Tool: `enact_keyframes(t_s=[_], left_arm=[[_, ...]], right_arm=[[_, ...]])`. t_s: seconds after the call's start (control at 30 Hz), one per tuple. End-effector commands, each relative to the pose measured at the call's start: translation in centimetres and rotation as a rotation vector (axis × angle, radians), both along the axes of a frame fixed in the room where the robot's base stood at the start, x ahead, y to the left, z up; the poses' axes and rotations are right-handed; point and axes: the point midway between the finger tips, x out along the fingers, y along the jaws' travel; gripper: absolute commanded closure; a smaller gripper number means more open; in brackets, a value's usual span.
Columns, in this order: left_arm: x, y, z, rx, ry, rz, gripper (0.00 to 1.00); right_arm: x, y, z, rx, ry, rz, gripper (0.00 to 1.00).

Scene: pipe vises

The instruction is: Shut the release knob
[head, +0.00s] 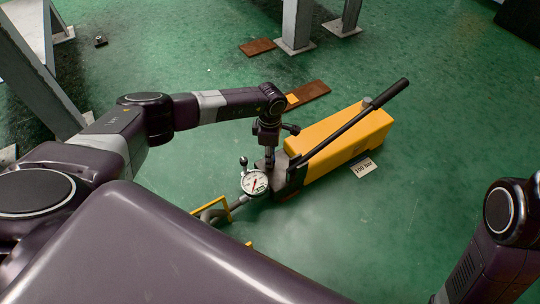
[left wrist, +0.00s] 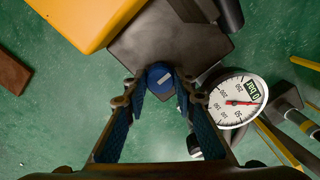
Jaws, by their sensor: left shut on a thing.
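The release knob (left wrist: 158,76) is a round blue cap at the edge of the pump's dark metal block (left wrist: 170,45) in the left wrist view. My left gripper (left wrist: 160,88) has its two blue-padded fingers on either side of the knob, shut on it. In the head view my left gripper (head: 269,160) points down at the front end of the yellow hand pump (head: 335,142); the knob is hidden there. How far the knob is turned cannot be told. My right arm shows at the lower right, but its gripper is out of view.
A round pressure gauge (head: 256,184) stands close beside my left gripper; it also shows in the left wrist view (left wrist: 238,99). The long black pump lever (head: 355,118) slopes up to the right. Brown boards (head: 308,94) and grey steel legs (head: 297,25) lie beyond.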

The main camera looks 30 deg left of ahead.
Motion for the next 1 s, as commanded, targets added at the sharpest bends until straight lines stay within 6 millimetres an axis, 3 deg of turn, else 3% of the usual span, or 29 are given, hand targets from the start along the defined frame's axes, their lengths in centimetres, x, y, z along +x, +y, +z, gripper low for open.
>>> enact_keyframes(t_s=[0.43, 0.47, 0.6, 0.87, 1.0], left_arm=[[0.0, 0.0, 0.0, 0.001, -0.001, -0.011, 0.99], [0.0, 0.0, 0.0, 0.001, -0.001, -0.010, 0.72], [0.0, 0.0, 0.0, 0.000, -0.001, -0.010, 0.57], [0.0, 0.0, 0.1, 0.000, -0.001, -0.009, 0.57], [0.2, 0.0, 1.1, -0.001, -0.004, -0.009, 0.57]], right_arm=[[-0.2, 0.0, 0.1, 0.000, -0.005, 0.000, 0.60], [-0.2, 0.0, 0.1, 0.000, -0.005, 0.000, 0.60], [-0.2, 0.0, 0.1, 0.000, -0.005, 0.000, 0.60], [-0.1, 0.0, 0.2, 0.002, -0.006, 0.000, 0.60], [-0.1, 0.0, 0.1, 0.001, -0.004, 0.000, 0.60]])
